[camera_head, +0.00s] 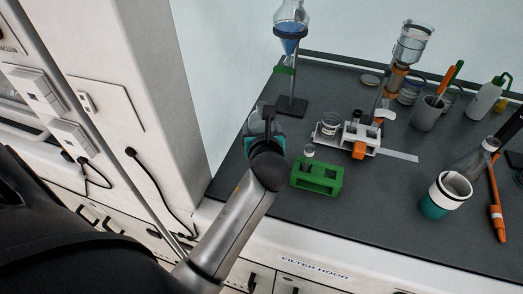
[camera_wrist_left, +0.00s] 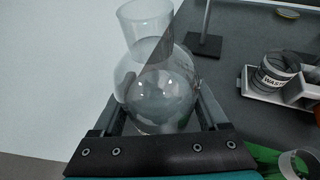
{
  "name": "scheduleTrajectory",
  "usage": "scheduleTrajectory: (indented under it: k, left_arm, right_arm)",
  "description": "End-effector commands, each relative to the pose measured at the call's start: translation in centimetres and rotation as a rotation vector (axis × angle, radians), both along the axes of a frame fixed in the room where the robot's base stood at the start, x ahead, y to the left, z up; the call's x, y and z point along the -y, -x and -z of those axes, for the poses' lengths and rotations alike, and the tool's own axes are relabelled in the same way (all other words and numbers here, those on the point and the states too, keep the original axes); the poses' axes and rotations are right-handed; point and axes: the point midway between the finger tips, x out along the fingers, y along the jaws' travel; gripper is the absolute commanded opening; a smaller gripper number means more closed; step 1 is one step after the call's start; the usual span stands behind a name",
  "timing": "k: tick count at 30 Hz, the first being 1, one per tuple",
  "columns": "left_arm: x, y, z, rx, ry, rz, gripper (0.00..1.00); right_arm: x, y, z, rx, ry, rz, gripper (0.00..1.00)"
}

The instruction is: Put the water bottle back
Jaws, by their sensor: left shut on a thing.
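My left gripper (camera_head: 268,120) is shut around a clear round-bodied glass bottle, held neck up in the left wrist view (camera_wrist_left: 158,88). In the head view the bottle is mostly hidden behind the gripper, near the left edge of the dark bench top. I cannot tell whether the bottle holds clear liquid. A white squeeze bottle (camera_head: 485,100) with a green cap and spout stands at the back right of the bench, far from the gripper. My right gripper is not in view.
A green rack (camera_head: 317,177) is just right of my gripper. A stand with a blue-filled funnel (camera_head: 290,40) is behind it. A white-and-orange holder (camera_head: 350,136), a grey cup (camera_head: 428,113) of tools, and a white-and-teal cup (camera_head: 447,195) stand farther right. The front middle is clear.

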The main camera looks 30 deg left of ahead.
Motion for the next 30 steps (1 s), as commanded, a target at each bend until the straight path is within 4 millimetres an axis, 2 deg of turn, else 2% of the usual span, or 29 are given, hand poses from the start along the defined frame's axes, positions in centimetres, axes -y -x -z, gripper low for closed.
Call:
scheduleTrajectory:
  k: [1,3,8,15,27,28,30]
  left_arm:
    - [0.0,0.0,1.0,0.001,0.000,0.001,0.00]
    - [0.0,0.0,1.7,0.002,-0.001,0.000,0.00]
    - [0.0,0.0,2.5,0.004,-0.002,0.000,0.00]
    - [0.0,0.0,6.1,0.001,-0.001,0.000,0.00]
    - [0.0,-0.1,6.5,0.003,-0.002,0.001,0.00]
    - [0.0,0.0,6.6,0.000,-0.001,0.000,0.77]
    - [0.0,0.0,6.6,0.001,0.000,0.001,0.85]
  right_arm:
    - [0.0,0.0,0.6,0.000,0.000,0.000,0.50]
    - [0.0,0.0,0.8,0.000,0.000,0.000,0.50]
    - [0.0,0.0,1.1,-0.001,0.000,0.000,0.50]
    - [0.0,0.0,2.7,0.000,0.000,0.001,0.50]
    - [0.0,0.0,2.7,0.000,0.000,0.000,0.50]
    - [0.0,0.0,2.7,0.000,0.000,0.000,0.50]
    - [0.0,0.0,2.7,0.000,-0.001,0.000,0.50]
